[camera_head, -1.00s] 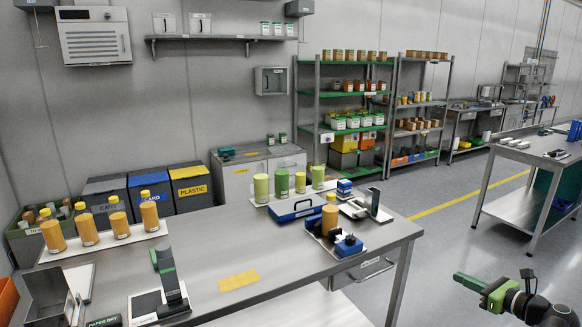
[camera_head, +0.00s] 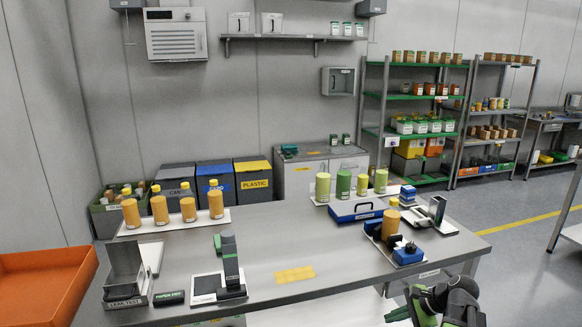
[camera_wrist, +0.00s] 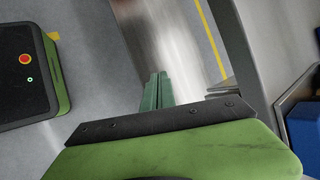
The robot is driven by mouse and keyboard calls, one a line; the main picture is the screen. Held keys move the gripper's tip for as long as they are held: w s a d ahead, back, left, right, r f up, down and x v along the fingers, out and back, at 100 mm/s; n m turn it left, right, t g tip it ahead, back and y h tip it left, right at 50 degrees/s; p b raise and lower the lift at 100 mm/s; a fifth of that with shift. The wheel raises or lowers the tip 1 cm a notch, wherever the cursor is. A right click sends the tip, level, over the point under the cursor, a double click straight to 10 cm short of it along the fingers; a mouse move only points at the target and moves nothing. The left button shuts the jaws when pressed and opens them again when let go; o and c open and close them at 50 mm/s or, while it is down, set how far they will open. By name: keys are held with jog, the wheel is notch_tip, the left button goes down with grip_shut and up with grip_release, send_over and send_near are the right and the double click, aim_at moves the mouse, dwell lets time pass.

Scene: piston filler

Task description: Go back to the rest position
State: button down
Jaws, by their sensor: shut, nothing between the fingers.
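My gripper shows in the wrist view (camera_wrist: 155,92) as green fingers closed together with nothing between them. Below and beyond them are blurred grey surfaces and the floor. In the head view my green and black arm (camera_head: 445,300) is low at the right, in front of the steel table (camera_head: 330,255). The fingertips are hard to make out there. The arm is apart from the bottles on the table.
The table holds orange bottles (camera_head: 188,209) on a white tray, green bottles (camera_head: 343,183), a blue case (camera_head: 357,210), a piston device (camera_head: 390,222) and a leak test box (camera_head: 125,275). An orange bin (camera_head: 45,285) stands left. Floor is open at right.

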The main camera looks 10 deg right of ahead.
jog(key=s+a+f+n+g+h, duration=0.1)
jog(key=a+f+n+g+h, duration=0.2)
jog(key=a+n, duration=0.75)
jog(key=s+a+f+n+g+h, duration=0.1)
jog(key=a+f+n+g+h, duration=0.15)
jog(key=a+n, duration=0.8)
jog(key=a+r+m+p, duration=0.3)
jog(key=r+p, duration=0.9)
jog(key=shift+w+r+m+p, duration=0.15)
jog(key=shift+r+m+p, duration=0.15)
jog(key=shift+r, duration=0.05)
jog(key=c, duration=2.1)
grip_release()
jog(key=shift+c, duration=0.2)
